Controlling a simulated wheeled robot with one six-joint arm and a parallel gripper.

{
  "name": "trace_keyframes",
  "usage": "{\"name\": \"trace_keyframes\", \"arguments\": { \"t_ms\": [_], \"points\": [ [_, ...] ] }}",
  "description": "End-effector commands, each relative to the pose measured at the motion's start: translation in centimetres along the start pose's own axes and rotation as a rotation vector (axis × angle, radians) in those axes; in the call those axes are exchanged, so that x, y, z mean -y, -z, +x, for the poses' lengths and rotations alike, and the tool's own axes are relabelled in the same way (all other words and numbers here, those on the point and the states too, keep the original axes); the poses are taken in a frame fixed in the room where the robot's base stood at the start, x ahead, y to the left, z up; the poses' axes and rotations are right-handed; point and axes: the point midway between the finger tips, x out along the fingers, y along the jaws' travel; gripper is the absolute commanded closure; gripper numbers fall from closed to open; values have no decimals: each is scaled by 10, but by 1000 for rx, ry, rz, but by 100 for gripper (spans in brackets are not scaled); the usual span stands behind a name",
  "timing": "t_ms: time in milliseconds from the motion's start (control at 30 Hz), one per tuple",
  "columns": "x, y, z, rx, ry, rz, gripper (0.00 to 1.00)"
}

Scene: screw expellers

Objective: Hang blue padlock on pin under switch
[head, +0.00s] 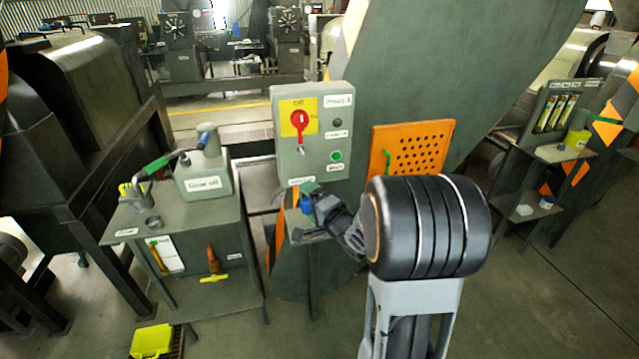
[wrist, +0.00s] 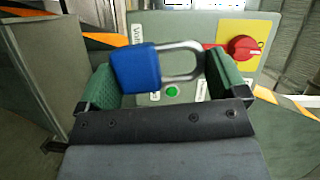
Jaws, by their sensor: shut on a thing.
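The blue padlock (wrist: 137,68) is between the green-padded fingers of my gripper (wrist: 162,75) in the wrist view. Its body lies at the left finger and its metal shackle points right, toward the other finger. In the head view my gripper (head: 311,198) is just below the grey switch box (head: 313,167), with a small blue part of the padlock showing. The red rotary switch (head: 299,120) sits on a yellow plate at the box's upper left. A small pin (head: 300,150) shows under it. In the wrist view the red switch (wrist: 243,47) is at the upper right.
A green button (head: 337,156) is at the box's lower right. An orange perforated panel (head: 411,148) is to the right of the box. A tool table (head: 195,240) with a grey oil can (head: 204,173) stands to the left. A yellow case (head: 151,341) lies on the floor.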

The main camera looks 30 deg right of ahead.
Motion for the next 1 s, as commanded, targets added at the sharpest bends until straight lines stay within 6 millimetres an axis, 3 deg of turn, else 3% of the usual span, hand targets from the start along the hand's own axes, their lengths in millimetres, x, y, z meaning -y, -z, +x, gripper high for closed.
{"name": "trace_keyframes", "arguments": {
  "t_ms": [100,233,467,1000],
  "points": [
    [27,13,-9,-3,38,80,38],
    [40,19,-14,-2,57,131,38],
    [43,25,-6,1,62,151,38],
    [42,45,44,-1,62,150,38]
  ]
}}
